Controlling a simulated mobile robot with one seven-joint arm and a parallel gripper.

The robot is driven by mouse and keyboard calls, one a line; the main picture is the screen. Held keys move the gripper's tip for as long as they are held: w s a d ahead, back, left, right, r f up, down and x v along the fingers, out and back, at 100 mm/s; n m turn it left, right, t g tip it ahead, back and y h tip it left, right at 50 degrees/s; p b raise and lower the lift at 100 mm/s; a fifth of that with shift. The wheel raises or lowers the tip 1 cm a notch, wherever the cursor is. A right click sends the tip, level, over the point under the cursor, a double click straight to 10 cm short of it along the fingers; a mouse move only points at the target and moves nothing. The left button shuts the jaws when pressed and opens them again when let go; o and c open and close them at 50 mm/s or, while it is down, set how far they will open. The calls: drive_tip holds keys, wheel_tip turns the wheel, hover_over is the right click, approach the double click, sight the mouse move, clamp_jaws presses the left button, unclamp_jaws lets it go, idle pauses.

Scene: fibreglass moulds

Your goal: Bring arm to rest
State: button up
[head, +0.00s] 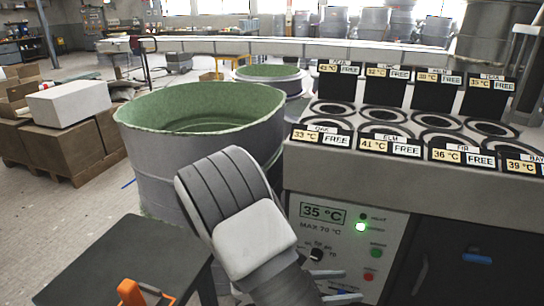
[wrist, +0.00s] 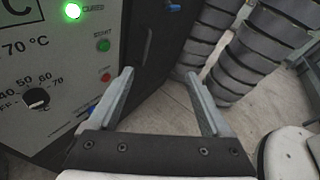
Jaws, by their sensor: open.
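My arm reaches forward from the bottom of the head view, in front of a grey machine (head: 312,170). My gripper (head: 334,285) is low beside the machine's control panel (head: 300,215) and partly hidden by my arm. In the wrist view my gripper (wrist: 158,78) is open, with two grey fingers spread apart and nothing between them. The control panel (wrist: 60,110) is left of the fingers in that view, with a lit green lamp and a dial. The fingers look apart from the panel, though the gap is hard to judge.
A large green-lined tub (head: 190,165) stands left of the machine, close behind my arm. A dark table (head: 120,265) with an orange object (head: 130,292) is at the lower left. Cardboard boxes (head: 70,148) stand farther left. Open floor (head: 45,215) lies between.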

drive_tip(key=s+a+r+m+t+y, duration=0.1)
drive_tip(key=s+r+m+y, duration=0.6)
drive_tip(key=r+m, duration=0.45)
drive_tip(key=s+a+r+m+t+y, duration=0.1)
drive_tip(key=s+r+m+y, duration=0.6)
drive_tip(key=r+m, duration=0.45)
wheel_tip(320, 180, up, 13)
drive_tip(key=p, duration=1.2)
drive_tip(key=shift+s+a+y, duration=0.3)
drive_tip(key=shift+d, duration=0.1)
